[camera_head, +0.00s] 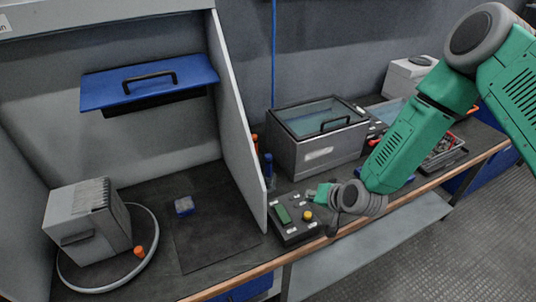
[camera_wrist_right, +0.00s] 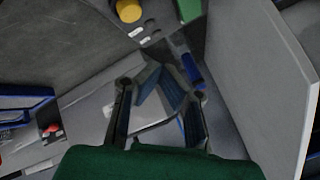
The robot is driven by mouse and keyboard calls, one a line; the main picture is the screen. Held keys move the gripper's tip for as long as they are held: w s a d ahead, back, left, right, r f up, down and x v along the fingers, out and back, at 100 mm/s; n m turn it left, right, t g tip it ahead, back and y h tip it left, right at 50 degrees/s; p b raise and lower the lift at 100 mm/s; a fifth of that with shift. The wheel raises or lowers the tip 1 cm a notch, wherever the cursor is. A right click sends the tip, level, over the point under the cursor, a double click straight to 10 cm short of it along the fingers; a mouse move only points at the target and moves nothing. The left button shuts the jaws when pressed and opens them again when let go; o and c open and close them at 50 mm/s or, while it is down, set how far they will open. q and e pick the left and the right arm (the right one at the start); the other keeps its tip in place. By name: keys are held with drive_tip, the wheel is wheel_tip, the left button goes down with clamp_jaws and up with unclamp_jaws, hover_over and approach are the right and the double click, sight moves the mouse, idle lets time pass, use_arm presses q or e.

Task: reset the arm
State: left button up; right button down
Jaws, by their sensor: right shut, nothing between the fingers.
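My right arm comes in from the right in the head view, its green forearm angled down to the left over the bench. My right gripper (camera_head: 316,194) is low, just behind the control box (camera_head: 294,220), which has a green screen and a yellow knob. The gripper is small and partly hidden by its own wrist there. In the wrist view the right gripper (camera_wrist_right: 160,95) is shut and empty, with its dark finger links spread on either side. The yellow knob (camera_wrist_right: 128,10) shows at the top of that view. My left gripper is not in view.
A grey tank (camera_head: 318,155) with a glass lid and black handle stands behind the gripper. A white partition (camera_head: 236,125) rises to the left.

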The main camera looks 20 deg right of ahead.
drive_tip(key=s+a+f+b, duration=0.1)
drive_tip(key=s+f, duration=0.1)
drive_tip(key=s+a+f+n+g+b, duration=0.1)
drive_tip(key=s+f, duration=0.1)
drive_tip(key=s+a+f+n+g, duration=0.1)
drive_tip(key=s+f, duration=0.1)
drive_tip(key=shift+s+a+y+b, duration=0.3)
drive_tip(key=shift+s+b, duration=0.05)
drive_tip(key=shift+b, duration=0.05)
drive_tip(key=s+f+n+g+h+b, duration=0.1)
drive_tip(key=s+f+n+g+b, duration=0.1)
drive_tip(key=s, duration=0.9)
drive_tip(key=s+f+n+g+h+b, duration=0.1)
drive_tip(key=s+f+n+g+b, duration=0.2)
drive_tip(key=s+f, duration=0.4)
drive_tip(key=s+g+b, duration=0.1)
drive_tip(key=s+b, duration=0.1)
drive_tip(key=s, duration=0.3)
drive_tip(key=shift+f+n, duration=0.2)
drive_tip(key=shift+n, duration=0.1)
drive_tip(key=shift+d, duration=0.15)
